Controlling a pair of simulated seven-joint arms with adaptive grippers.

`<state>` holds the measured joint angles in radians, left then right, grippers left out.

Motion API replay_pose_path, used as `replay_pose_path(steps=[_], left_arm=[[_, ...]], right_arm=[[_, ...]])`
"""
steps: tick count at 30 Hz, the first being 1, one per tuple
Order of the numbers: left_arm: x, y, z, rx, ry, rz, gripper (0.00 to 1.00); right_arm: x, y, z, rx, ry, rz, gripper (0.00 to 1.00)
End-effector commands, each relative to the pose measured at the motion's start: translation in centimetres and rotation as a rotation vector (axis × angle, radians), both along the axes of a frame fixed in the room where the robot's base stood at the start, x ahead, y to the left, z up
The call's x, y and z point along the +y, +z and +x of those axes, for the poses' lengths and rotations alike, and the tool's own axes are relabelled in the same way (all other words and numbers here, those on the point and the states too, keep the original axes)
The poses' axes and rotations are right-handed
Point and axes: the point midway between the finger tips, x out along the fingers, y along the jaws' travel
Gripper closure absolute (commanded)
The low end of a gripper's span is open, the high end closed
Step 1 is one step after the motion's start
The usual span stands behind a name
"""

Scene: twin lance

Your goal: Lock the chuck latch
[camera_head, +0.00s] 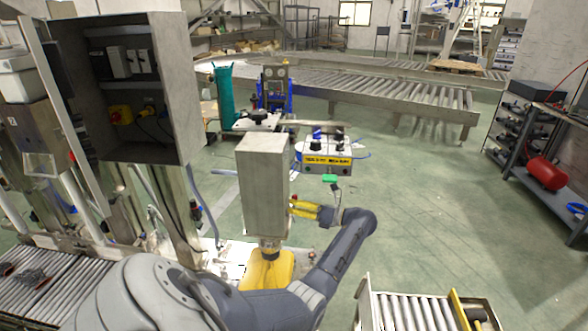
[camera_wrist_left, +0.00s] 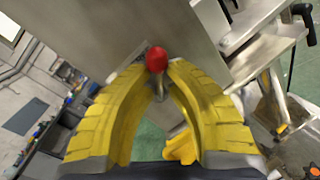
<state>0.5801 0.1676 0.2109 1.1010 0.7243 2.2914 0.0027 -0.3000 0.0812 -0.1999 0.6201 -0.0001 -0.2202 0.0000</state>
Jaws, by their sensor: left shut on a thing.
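A tall grey metal box (camera_head: 262,185) stands in the middle of the head view, above a yellow base part (camera_head: 266,270) partly hidden by my arm. My left gripper (camera_head: 292,206), with yellow fingers, reaches the box's right side from the right. In the left wrist view, the fingers of my left gripper (camera_wrist_left: 157,68) curve together around a lever with a red ball knob (camera_wrist_left: 157,58). The knob shows at the fingertips, against the grey metal face. My right gripper is in neither view.
A control box (camera_head: 328,157) with black knobs and a yellow label stands behind the grey box. An open electrical cabinet (camera_head: 178,90) rises at the left. A roller conveyor (camera_head: 420,310) lies at the lower right. Green floor (camera_head: 440,200) is clear at the right.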

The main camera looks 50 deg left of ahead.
Motion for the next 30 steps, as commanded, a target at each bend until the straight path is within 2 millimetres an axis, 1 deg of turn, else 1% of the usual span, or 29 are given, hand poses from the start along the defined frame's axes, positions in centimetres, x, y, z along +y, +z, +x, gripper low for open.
replay_pose_path(steps=[8, 14, 30], left_arm=[[0.0, 0.0, 0.0, -0.009, 0.001, 0.008, 1.0], [-0.1, 0.1, -0.1, -0.065, 0.0, 0.062, 1.0], [-0.9, 0.5, -1.0, -0.417, 0.0, 0.393, 1.0]], right_arm=[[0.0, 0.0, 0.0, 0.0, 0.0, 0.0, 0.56], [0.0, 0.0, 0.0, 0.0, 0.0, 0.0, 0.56], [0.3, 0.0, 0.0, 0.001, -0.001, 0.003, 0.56]])
